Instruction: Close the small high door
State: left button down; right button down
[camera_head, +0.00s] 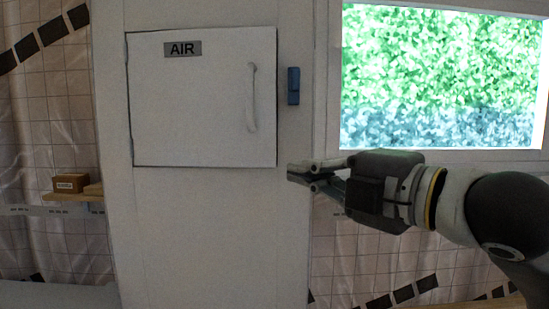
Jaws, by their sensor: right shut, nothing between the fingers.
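The small high door (200,110) is a white panel with a grey "AIR" label at its upper left and a pale vertical handle (252,98) near its right edge. It sits against a tall white column (215,230) and looks flush or nearly so; a dark line runs along its edges, and I cannot tell whether it is fully closed. My right gripper (290,172) is shut and empty, just right of and below the door's lower right corner. I cannot tell whether it touches the door. My left gripper is out of view.
A blue block-like fitting (293,86) is on the column right of the door. A bright window (440,75) is at the upper right. A small brown box (70,183) stands on a wooden shelf (62,197) at the left. Tiled walls flank the column.

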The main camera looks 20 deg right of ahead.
jog(key=p+x, duration=0.2)
jog(key=x, duration=0.2)
jog(key=d+p+x, duration=0.1)
jog(key=p+x, duration=0.1)
jog(key=x, duration=0.2)
jog(key=w+d+p+x, duration=0.1)
jog(key=p+x, duration=0.1)
jog(key=x, duration=0.2)
jog(key=shift+a+r, duration=0.1)
jog(key=shift+r, duration=0.05)
jog(key=shift+w+d, duration=0.4)
jog(key=shift+w, duration=0.05)
jog(key=shift+a, duration=0.15)
